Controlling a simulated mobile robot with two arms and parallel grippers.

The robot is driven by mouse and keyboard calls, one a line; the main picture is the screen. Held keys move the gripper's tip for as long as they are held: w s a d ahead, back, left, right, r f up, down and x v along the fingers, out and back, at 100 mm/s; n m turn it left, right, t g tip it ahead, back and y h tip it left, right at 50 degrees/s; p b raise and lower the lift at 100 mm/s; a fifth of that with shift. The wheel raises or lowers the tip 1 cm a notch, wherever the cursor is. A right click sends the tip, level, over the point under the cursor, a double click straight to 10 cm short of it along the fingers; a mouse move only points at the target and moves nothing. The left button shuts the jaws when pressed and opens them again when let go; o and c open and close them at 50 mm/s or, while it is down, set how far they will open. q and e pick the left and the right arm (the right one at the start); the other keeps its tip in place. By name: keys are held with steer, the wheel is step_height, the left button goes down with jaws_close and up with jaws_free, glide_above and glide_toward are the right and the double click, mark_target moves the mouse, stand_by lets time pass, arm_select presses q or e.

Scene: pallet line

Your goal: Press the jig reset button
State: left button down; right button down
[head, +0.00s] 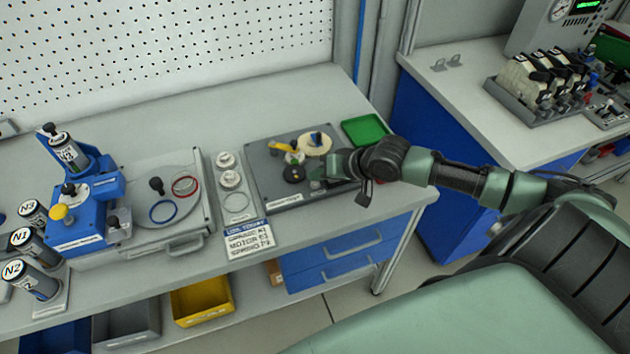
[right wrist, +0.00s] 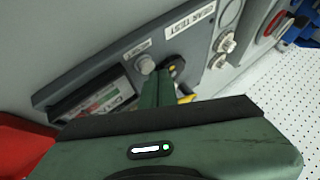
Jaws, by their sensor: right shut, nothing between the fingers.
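The grey jig plate (head: 262,160) lies on the bench near its right end. It also shows in the right wrist view (right wrist: 110,68), with a "GEAR TEST" label (right wrist: 190,19). A round grey button (right wrist: 145,64) sits on it beside a small label too blurred to read; I take it for the reset button. My right gripper (head: 318,180) is shut and empty, low over the plate. In the right wrist view its fingertips (right wrist: 163,72) are just beside the button, close to a black hub (right wrist: 176,62). I cannot tell whether they touch anything. My left gripper is out of view.
A cream gear (head: 316,144) and a yellow part (head: 280,147) stand on the jig. A small display (right wrist: 103,104) is beside the button. A green tray (head: 365,130) is behind the arm. A grey parts strip (head: 237,217) lies left of the jig.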

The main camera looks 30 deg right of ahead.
mark_target(318, 184)
steer(key=shift+f, duration=0.55)
stand_by(0.5)
steer(key=shift+r+p, duration=1)
steer(key=shift+p, duration=0.2)
step_height(318, 184, up, 5)
steer(key=p, duration=0.5)
steer(key=shift+p, duration=0.35)
